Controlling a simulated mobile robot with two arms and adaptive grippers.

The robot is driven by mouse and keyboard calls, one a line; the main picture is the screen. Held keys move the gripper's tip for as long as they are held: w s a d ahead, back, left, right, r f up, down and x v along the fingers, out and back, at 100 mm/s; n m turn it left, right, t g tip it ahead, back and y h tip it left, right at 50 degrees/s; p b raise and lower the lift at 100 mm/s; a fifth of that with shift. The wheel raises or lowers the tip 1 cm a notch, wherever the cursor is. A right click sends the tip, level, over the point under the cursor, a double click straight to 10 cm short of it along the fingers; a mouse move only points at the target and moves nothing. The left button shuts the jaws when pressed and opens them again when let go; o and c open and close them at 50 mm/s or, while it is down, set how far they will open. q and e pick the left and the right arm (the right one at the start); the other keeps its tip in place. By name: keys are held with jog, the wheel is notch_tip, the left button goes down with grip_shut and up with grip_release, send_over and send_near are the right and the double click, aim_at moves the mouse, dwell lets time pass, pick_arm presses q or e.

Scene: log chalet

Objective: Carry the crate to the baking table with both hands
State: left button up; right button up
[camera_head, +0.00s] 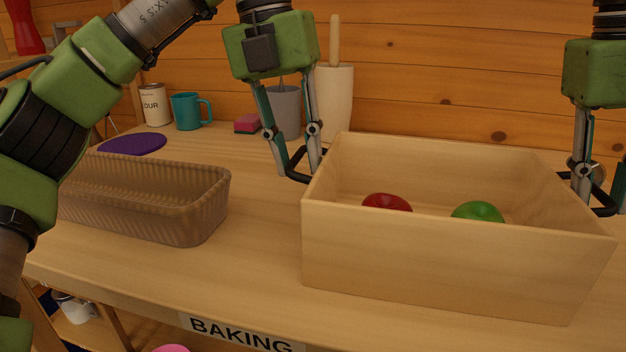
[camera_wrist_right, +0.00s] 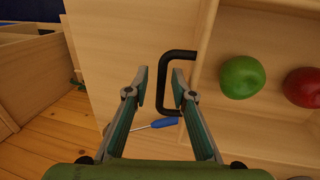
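The light wooden crate (camera_head: 450,265) sits on the baking table (camera_head: 150,280), which has a "BAKING" label (camera_head: 240,335) on its front edge. A red apple (camera_head: 387,202) and a green apple (camera_head: 478,211) lie inside; both also show in the right wrist view. My left gripper (camera_head: 301,167) is at the crate's left side, its fingers apart by the dark left handle (camera_head: 293,177). My right gripper (camera_wrist_right: 162,90) is open, with the bar of the black right handle (camera_wrist_right: 182,54) between its fingers. The fingers look clear of the bar.
A brown ribbed basket (camera_head: 150,205) stands left of the crate. Behind are a purple disc (camera_head: 132,143), a teal mug (camera_head: 188,112), a flour can (camera_head: 156,104), a pink sponge (camera_head: 246,124) and a white container (camera_head: 335,100). A blue-handled tool (camera_wrist_right: 164,123) lies near the right handle.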

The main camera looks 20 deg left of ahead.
notch_tip(320, 180, up, 37)
jog(key=a+p, duration=0.1)
jog(key=p, duration=2.8)
jog(key=shift+a+f, duration=0.2)
